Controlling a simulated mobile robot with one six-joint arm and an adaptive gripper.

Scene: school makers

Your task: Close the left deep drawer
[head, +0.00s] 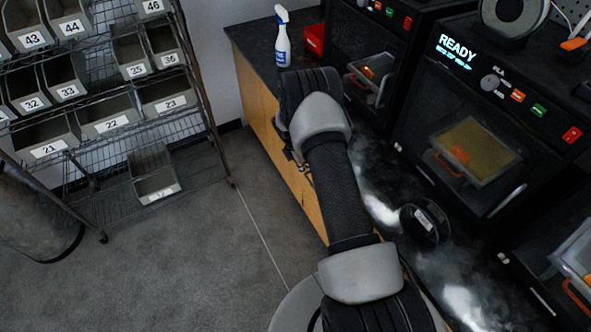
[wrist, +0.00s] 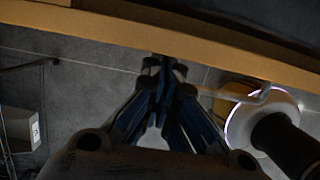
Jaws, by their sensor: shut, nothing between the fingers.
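The wooden front of the counter cabinet (head: 262,108) shows in the head view, left of my arm and under the dark countertop. A wooden edge (wrist: 90,25) runs across the top of the wrist view, with a dark surface beyond it. I cannot tell whether this edge belongs to the left deep drawer, and the drawer's opening is not clearly visible. My gripper (wrist: 168,66) is shut and empty, its fingertips together at or very near the wooden edge; contact is unclear. In the head view my arm hides most of it.
A spray bottle (head: 283,38) and a red bin (head: 315,40) stand on the countertop. A dark round spool (head: 426,222) lies near my arm. Printers (head: 470,110) line the right. A wire rack of numbered bins (head: 110,124) stands left. The floor (head: 190,255) between is clear.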

